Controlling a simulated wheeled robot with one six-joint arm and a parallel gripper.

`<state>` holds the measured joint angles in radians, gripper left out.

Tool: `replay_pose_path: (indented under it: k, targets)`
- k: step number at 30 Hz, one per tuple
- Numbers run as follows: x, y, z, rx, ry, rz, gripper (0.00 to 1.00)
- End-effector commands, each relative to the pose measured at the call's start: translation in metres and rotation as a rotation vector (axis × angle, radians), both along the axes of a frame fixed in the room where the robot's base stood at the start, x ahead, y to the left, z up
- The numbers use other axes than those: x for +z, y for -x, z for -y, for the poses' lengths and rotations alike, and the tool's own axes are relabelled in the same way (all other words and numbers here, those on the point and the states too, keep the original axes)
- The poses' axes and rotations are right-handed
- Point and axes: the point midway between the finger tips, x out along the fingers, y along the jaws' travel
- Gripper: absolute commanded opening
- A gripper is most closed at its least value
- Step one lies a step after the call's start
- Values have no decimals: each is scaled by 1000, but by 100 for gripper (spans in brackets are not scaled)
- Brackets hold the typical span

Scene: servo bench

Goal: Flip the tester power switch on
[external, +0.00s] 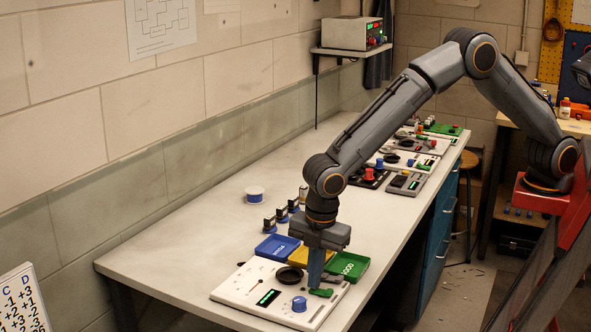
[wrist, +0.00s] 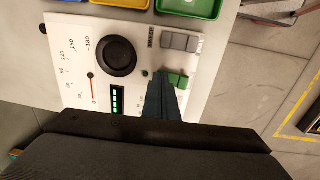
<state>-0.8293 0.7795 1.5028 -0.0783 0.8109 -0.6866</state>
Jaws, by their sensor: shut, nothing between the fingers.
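The tester (external: 240,284) is a white panel at the near end of the bench, with a dark round dial, a lit green display and a blue knob (external: 299,304). It also shows in the wrist view (wrist: 68,45). A green switch (wrist: 178,80) sits near the panel's edge, beside a grey switch (wrist: 180,42); which is the power switch I cannot read. My gripper (external: 316,284) points down over the panel, shut and empty. In the wrist view its fingertips (wrist: 160,88) are just left of the green switch and partly overlap it; contact is unclear.
Blue (external: 277,246), yellow (external: 309,253) and green (external: 348,266) trays stand directly behind the panel. Several small dark and blue parts and a white spool (external: 255,194) are on the bench further back. The bench's left side is clear. Other panels lie at the far end.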

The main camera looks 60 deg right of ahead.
Motion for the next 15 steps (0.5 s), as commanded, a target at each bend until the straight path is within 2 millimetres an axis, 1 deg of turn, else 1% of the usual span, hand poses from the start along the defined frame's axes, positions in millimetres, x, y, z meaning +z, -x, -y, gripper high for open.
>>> replay_pose_path:
  k: [10,15]
  targets:
    - [4,13,1,1,3,-2,0]
    - [4,16,1,1,2,-1,0]
